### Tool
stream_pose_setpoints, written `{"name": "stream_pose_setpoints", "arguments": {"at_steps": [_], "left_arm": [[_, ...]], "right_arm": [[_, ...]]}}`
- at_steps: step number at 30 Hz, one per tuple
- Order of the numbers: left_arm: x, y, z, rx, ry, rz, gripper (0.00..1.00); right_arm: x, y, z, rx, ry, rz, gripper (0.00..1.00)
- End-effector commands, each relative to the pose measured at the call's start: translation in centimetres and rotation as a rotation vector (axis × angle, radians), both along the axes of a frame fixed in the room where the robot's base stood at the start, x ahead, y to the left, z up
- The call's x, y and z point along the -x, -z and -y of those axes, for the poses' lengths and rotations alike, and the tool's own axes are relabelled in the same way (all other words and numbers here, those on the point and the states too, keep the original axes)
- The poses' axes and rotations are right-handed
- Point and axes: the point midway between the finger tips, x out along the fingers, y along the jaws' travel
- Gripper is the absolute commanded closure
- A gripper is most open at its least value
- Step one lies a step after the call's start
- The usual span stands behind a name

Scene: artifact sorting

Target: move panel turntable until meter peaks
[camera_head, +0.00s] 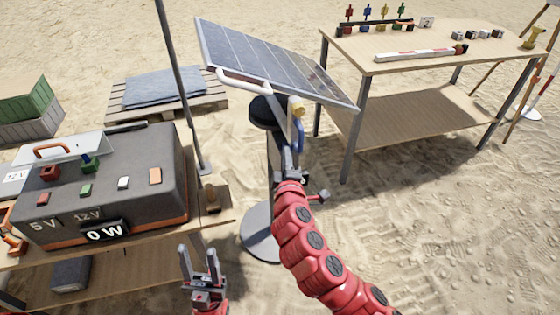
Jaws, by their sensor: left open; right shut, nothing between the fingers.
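The solar panel (285,62) is tilted on top of a post, with a white handle (243,83) along its near edge. A dark round hub (264,113) sits under the panel, and the post stands on a grey round base (258,240). The meter display (105,232) on the dark case (135,165) reads 0 W. My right gripper (292,138) is shut, up close beside the hub below the panel's near edge; whether it touches anything is unclear. My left gripper (203,265) is open and empty, low in front of the case's bench.
A yellow knob (296,104) and a blue part are beside my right gripper. A wooden table (430,50) with small items stands at the back right. A pallet (195,104) with a grey sheet lies behind. A thin pole (178,80) rises beside the case. Sand is open at right.

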Motion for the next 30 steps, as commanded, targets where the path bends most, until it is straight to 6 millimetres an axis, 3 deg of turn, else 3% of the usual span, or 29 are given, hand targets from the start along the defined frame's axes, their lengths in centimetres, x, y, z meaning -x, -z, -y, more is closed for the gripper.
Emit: {"name": "stream_pose_setpoints", "arguments": {"at_steps": [6, 17, 25, 30], "left_arm": [[0.0, -0.3, 0.0, 0.0, 0.0, 0.0, 0.5], [0.0, -0.4, 0.0, 0.0, 0.0, 0.0, 0.5], [0.0, -3.5, 0.0, 0.0, 0.0, 0.0, 0.5], [0.0, -4.1, 0.0, 0.0, 0.0, 0.0, 0.5]], "right_arm": [[-0.5, 0.5, 1.7, 0.0, 0.002, -0.001, 1.0], [-0.5, 0.5, 1.8, -0.001, -0.001, 0.0, 1.0], [-1.3, -0.2, 4.1, 0.003, -0.069, -0.001, 1.0], [-2.0, 0.4, 6.3, -0.001, -0.084, -0.001, 1.0]]}}
